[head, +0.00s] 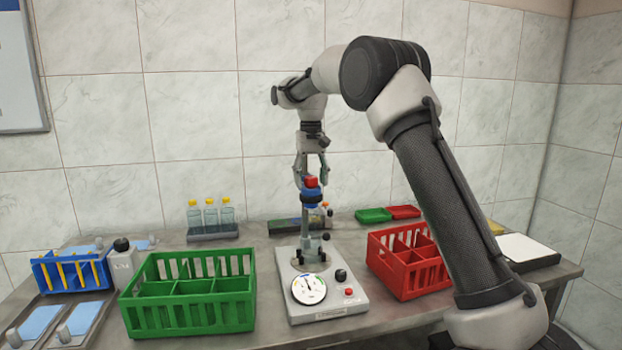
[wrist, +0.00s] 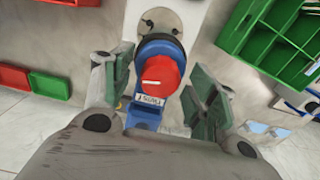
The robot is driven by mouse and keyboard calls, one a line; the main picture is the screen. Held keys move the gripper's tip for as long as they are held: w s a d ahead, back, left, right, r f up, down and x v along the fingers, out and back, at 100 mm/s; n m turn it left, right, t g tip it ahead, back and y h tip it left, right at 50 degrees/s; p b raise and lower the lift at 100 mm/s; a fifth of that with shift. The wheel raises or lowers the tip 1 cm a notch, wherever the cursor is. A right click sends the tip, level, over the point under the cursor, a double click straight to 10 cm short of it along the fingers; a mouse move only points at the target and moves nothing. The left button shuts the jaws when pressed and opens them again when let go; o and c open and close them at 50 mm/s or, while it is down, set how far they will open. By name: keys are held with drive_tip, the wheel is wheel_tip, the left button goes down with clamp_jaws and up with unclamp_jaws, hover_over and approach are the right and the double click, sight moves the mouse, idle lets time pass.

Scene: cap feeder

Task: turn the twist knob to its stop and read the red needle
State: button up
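The red twist knob (head: 311,182), with a white line on top, sits over a blue collar (head: 312,198) on the tester's post. It also shows in the wrist view (wrist: 160,72), above a small label I cannot read. My gripper (head: 312,179) points down over the knob. Its two fingers are spread either side of the knob in the wrist view (wrist: 158,92), with gaps. The grey tester base (head: 325,312) carries a round white dial (head: 309,289). A dark needle shows on it; I cannot make out a red needle or its reading.
A green crate (head: 190,312) stands left of the tester, a red crate (head: 408,264) right. Behind are capped bottles (head: 211,216) in a rack and small green (head: 373,215) and red (head: 404,212) trays. A blue rack (head: 72,272) is far left. A black knob (head: 341,275) is on the base.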

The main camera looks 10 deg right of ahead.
sight(311, 177)
wheel_tip(311, 177, up, 12)
idle(0.6)
